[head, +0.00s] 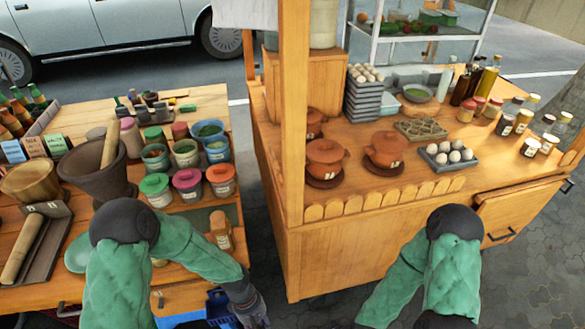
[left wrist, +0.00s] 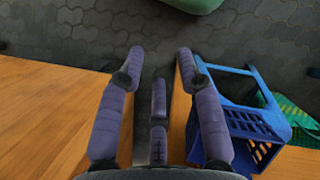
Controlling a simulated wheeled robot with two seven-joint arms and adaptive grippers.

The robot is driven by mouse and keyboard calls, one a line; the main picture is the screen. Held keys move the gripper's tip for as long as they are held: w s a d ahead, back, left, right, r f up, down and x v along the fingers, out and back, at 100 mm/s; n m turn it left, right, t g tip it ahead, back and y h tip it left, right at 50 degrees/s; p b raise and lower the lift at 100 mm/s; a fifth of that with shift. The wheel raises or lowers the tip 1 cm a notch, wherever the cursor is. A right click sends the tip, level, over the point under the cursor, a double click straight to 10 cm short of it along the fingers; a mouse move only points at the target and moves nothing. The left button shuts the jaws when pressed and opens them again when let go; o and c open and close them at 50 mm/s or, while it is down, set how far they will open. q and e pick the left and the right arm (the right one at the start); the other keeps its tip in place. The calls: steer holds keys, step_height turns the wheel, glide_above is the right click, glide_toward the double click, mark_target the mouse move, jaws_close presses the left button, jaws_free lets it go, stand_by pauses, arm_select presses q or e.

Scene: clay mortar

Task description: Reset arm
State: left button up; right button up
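The dark clay mortar (head: 92,182) stands upright on the left wooden table, with a wooden pestle (head: 110,145) leaning in it. My left gripper (head: 256,312) hangs low in front of the gap between the table and the cart, away from the mortar. In the left wrist view my left gripper (left wrist: 160,65) has its fingers spread with nothing between them. My right arm is bent in front of the cart at the right; its gripper is not visible in the head view.
The left table (head: 187,295) holds jars, bottles, a wooden bowl (head: 30,182) and a tray with a rolling pin (head: 20,248). The wooden cart (head: 350,250) carries clay pots, eggs and bottles. A blue crate (left wrist: 265,125) is close beside my left gripper. Paved floor is clear at right.

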arm_select(q)
steer(key=shift+s+a+f+m+t+h+p, duration=0.1)
steer(key=shift+s+f+m+t+h+p, duration=0.15)
steer(key=shift+s+f+m+t+p, duration=0.7)
steer(key=shift+s+a+f+m+t+h+p, duration=0.15)
steer(key=shift+s+m, duration=0.55)
steer(key=shift+m, duration=0.75)
steer(key=shift+s+d+f+m+t+h+p, duration=0.1)
steer(key=shift+s+f+m+t+h+p, duration=0.25)
steer(key=shift+s+f+m, duration=0.6)
steer(key=shift+w+a+r+m, duration=0.1)
steer(key=shift+w+r+m, duration=0.05)
steer(key=shift+r+m, duration=0.15)
